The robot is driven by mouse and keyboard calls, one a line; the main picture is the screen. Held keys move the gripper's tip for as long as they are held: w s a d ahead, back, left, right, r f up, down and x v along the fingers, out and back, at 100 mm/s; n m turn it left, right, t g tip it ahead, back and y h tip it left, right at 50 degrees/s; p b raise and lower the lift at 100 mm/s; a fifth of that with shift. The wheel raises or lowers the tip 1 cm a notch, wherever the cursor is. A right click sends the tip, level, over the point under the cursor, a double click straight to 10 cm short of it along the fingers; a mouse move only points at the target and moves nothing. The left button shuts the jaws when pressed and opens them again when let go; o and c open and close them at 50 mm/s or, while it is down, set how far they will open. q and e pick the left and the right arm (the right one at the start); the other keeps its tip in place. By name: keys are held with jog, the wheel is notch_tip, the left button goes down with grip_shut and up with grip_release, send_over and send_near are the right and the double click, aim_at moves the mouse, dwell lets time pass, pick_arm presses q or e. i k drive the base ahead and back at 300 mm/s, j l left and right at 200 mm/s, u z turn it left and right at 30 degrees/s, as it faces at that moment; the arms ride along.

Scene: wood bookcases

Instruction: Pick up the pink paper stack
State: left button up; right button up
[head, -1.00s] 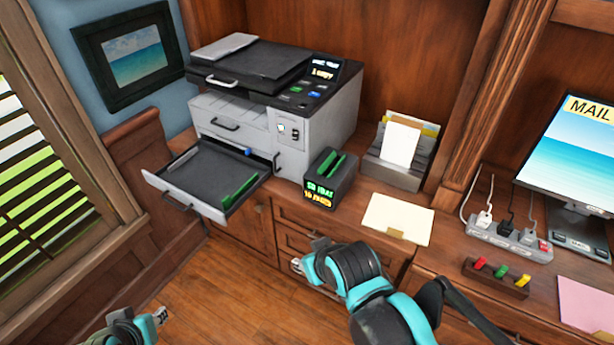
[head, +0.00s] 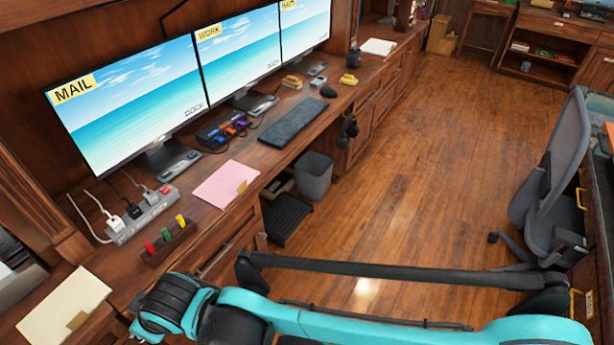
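The pink paper stack (head: 226,185) lies flat on the wooden desk in the head view, left of centre, in front of the monitors. A small tan tab sits on its near right edge. My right arm crosses the bottom of the view from the right, and its wrist end is at the lower left, in front of the desk's edge and apart from the pink stack. The fingers of my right gripper are hidden or too unclear to read. My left gripper is out of view.
A power strip (head: 143,218) and a holder with coloured pieces (head: 170,243) stand left of the pink stack. A cream paper stack (head: 62,308) lies at lower left. A keyboard (head: 292,122) is to the right.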

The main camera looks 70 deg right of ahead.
aim_at(230, 182)
jog(key=z, duration=1.9)
